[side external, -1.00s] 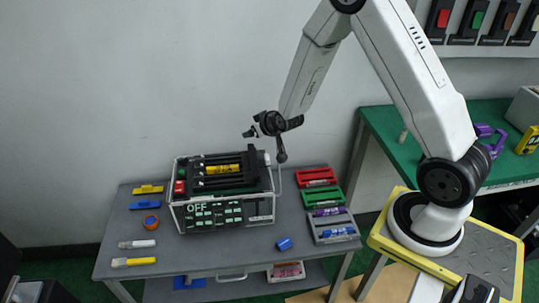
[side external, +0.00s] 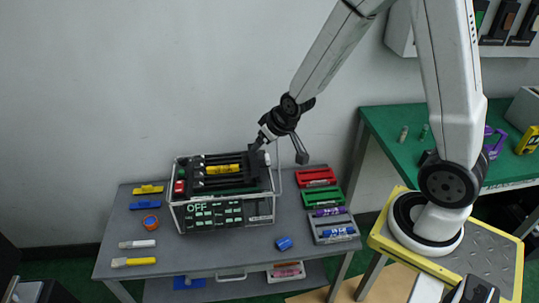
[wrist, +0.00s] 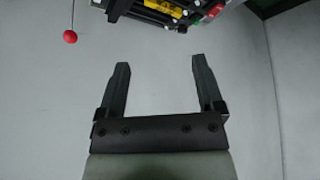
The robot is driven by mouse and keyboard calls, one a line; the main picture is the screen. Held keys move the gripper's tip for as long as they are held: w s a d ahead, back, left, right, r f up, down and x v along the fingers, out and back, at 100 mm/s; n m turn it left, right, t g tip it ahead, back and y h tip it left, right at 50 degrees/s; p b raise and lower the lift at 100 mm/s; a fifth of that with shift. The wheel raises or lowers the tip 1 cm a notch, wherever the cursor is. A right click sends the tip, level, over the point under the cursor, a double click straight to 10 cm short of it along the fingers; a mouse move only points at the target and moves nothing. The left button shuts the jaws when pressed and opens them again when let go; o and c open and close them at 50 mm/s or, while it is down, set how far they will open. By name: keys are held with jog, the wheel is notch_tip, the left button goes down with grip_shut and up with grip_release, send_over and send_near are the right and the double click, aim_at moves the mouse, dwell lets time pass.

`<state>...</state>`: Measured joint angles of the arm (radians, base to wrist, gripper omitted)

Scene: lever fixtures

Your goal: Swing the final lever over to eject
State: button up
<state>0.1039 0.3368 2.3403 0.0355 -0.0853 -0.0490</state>
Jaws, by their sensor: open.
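The lever fixture is a framed box (side external: 222,217) with a dark front panel reading OFF, standing on the grey table in the side view. Several dark bars cross its top around a yellow block (side external: 222,169), and a red part (side external: 179,187) shows at its left. My gripper (side external: 257,146) is by the fixture's back right corner, tilted down; contact cannot be told. In the wrist view my gripper (wrist: 161,63) is open with nothing between its fingers. A red ball (wrist: 70,36) on a thin rod shows there, apart from the fingers. Which lever is the final one is unclear.
Red (side external: 317,177), green (side external: 322,196) and grey (side external: 334,228) trays sit right of the fixture. A blue block (side external: 284,243) lies near the front edge, and markers (side external: 134,261) lie at the left. A green bench (side external: 400,145) stands at the right.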

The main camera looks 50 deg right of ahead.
jog(key=s+a+r+g, duration=0.2)
jog(key=s+a+g, duration=0.1)
jog(key=s, duration=0.6)
jog(key=shift+s+a+r+n+y, duration=0.2)
jog(key=shift+a+n+y, duration=0.1)
jog(key=shift+n, duration=0.1)
